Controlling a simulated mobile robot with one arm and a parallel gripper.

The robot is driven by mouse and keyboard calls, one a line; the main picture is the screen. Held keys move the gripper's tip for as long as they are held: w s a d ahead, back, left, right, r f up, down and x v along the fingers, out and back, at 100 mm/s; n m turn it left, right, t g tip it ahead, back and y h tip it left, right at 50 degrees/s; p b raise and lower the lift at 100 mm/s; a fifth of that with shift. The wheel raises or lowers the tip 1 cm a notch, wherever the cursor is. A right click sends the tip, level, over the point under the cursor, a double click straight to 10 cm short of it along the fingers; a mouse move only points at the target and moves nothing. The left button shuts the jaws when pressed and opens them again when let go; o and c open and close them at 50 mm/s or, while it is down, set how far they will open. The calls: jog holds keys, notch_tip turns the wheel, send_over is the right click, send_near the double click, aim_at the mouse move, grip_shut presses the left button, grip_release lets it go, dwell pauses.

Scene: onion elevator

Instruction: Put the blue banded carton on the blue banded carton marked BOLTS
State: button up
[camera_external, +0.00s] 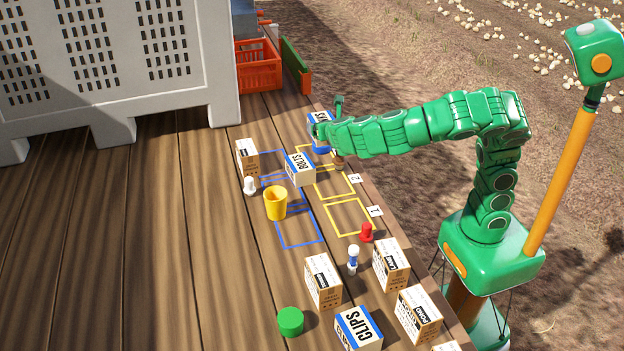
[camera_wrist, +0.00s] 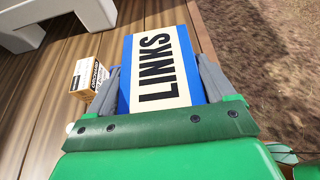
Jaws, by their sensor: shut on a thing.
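My gripper (camera_external: 322,133) is shut on a blue banded carton marked LINKS (camera_wrist: 157,68). In the wrist view its grey fingers press on the carton's two sides, and the lettered top faces the camera. In the external view this carton (camera_external: 319,117) is partly hidden by my gripper, near the deck's far right edge. The blue banded carton marked BOLTS (camera_external: 299,169) stands on the deck a little nearer the camera and to the left of the held carton. I cannot tell how high the held carton is above the deck.
A tan carton (camera_external: 247,157), a white peg (camera_external: 249,186) and a yellow cup (camera_external: 276,204) stand left of the BOLTS carton. A blue CLIPS carton (camera_external: 358,329), a green cylinder (camera_external: 290,321) and several tan cartons stand nearer. A yellow outlined square (camera_external: 349,218) is empty.

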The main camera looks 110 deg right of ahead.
jog(key=w+d+f, duration=0.1)
jog(key=w+f, duration=0.1)
jog(key=w+d+f, duration=0.1)
jog(key=w+f, duration=0.1)
jog(key=w+d+f, duration=0.1)
jog(key=w+f, duration=0.1)
jog(key=f, duration=0.1)
jog(key=shift+w, duration=0.25)
jog(key=shift+w+f, duration=0.15)
jog(key=shift+f, duration=1.4)
jog(key=shift+f, duration=0.15)
jog(key=o, duration=1.1)
jog(key=shift+a+r, duration=0.15)
jog(key=shift+r, duration=0.1)
jog(key=v, duration=1.1)
jog(key=shift+a, duration=0.25)
jog(key=shift+r, duration=0.15)
